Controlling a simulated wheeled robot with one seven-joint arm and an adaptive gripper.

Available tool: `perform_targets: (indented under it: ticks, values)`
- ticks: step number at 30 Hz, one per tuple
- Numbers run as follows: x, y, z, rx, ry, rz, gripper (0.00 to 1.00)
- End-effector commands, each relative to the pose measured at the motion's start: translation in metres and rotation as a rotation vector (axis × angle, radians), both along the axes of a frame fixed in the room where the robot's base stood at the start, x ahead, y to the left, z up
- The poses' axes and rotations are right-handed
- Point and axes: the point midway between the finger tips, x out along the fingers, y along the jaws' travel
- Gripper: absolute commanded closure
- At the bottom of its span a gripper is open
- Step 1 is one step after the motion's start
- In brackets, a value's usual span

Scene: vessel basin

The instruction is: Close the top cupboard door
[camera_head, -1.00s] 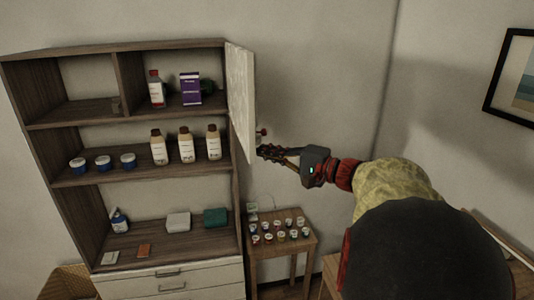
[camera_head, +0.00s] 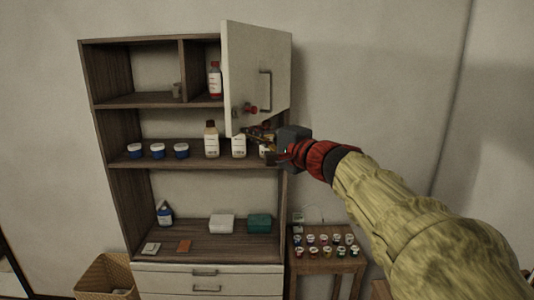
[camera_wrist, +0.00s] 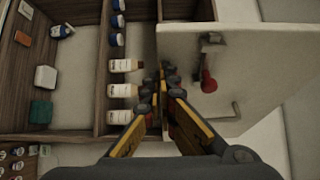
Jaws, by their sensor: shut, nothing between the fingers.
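The top cupboard door (camera_head: 270,60) is a white panel on the right of the cupboard's top shelf, standing partly open. My gripper (camera_head: 258,134) is shut and empty by the door's lower edge, in front of the middle shelf. In the wrist view, the fingertips (camera_wrist: 168,74) are beside the edge of the door (camera_wrist: 245,60); I cannot tell whether they touch it.
The brown cupboard (camera_head: 118,125) holds bottles (camera_head: 211,140), blue-lidded jars (camera_head: 157,151) and boxes (camera_head: 221,223). Several small jars stand on a side table (camera_head: 327,262) at the lower right. A wicker basket (camera_head: 104,277) stands at the lower left. Wall space right of the door is clear.

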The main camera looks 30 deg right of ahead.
Motion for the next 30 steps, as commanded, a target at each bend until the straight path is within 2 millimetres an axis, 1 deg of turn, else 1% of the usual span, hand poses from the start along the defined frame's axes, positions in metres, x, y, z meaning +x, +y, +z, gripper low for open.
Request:
perform_targets:
  ticks: [1,4,9,13,15,20,24,30]
  values:
    - [0.012,0.012,-0.007,-0.002,-0.001,0.008,1.00]
    - [0.036,0.028,-0.006,-0.001,0.000,0.008,1.00]
    - [0.076,0.048,-0.005,0.000,0.001,0.006,1.00]
    - [0.105,0.059,-0.004,0.000,0.001,0.005,1.00]
    - [0.119,0.067,-0.002,0.000,0.000,-0.043,1.00]
    - [0.150,0.074,-0.001,-0.001,0.001,-0.137,1.00]
    - [0.175,0.075,-0.001,-0.001,0.002,-0.137,1.00]
    - [0.204,0.079,0.001,-0.001,0.001,-0.155,1.00]
